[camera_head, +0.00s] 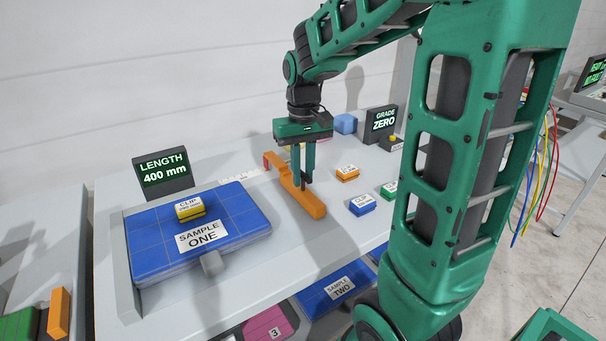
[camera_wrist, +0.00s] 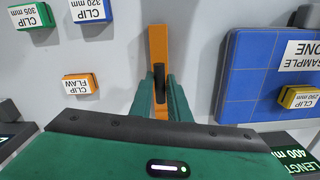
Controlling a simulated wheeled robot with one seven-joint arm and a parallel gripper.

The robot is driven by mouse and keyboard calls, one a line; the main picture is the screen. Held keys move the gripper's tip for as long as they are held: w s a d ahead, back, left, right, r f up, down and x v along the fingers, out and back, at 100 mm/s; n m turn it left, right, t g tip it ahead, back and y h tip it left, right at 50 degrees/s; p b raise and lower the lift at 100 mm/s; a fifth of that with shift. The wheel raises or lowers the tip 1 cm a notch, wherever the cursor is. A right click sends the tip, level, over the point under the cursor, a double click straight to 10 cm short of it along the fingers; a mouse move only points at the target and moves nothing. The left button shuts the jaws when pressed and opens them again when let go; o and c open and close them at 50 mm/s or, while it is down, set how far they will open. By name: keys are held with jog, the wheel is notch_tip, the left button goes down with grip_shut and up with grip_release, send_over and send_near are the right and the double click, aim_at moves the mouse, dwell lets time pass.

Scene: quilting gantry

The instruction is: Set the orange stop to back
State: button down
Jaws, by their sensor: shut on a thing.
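The orange stop (camera_head: 305,199) is a long bar lying on the grey table, right of the blue sample one (camera_head: 252,215). Its far end rises in a raised block near a small red piece. My gripper (camera_head: 305,183) reaches down from above and is shut on the middle of the stop. In the wrist view the stop (camera_wrist: 158,45) runs up the picture between my gripper's green fingers (camera_wrist: 160,95). The fingers hide part of the bar. A pale scale strip (camera_head: 240,174) with markings lies left of the stop's far end.
A yellow clip (camera_head: 190,208) lies on sample one. Right of the stop are an orange clip (camera_head: 347,173), a blue clip (camera_head: 362,205) and a green clip (camera_head: 389,189). A length display (camera_head: 163,172) reading 400 mm and a grade display (camera_head: 381,121) reading ZERO stand behind.

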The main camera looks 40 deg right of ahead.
jog(key=shift+d+r, duration=0.1)
jog(key=shift+d, duration=0.3)
jog(key=c, duration=1.8)
grip_release()
notch_tip(320, 180, up, 11)
jog(key=shift+f, duration=0.2)
jog(key=s+f+m, duration=0.1)
jog(key=s+f, duration=0.3)
jog(key=s, duration=0.3)
jog(key=s+d+f+m, duration=0.1)
jog(key=s+f, duration=0.3)
jog(key=s, duration=0.4)
jog(key=s+d+f+m, duration=0.1)
jog(key=s+f, duration=0.3)
jog(key=s, duration=0.3)
jog(key=shift+s+d+m, duration=0.15)
jog(key=shift+s+m, duration=0.2)
jog(key=shift+m, duration=0.05)
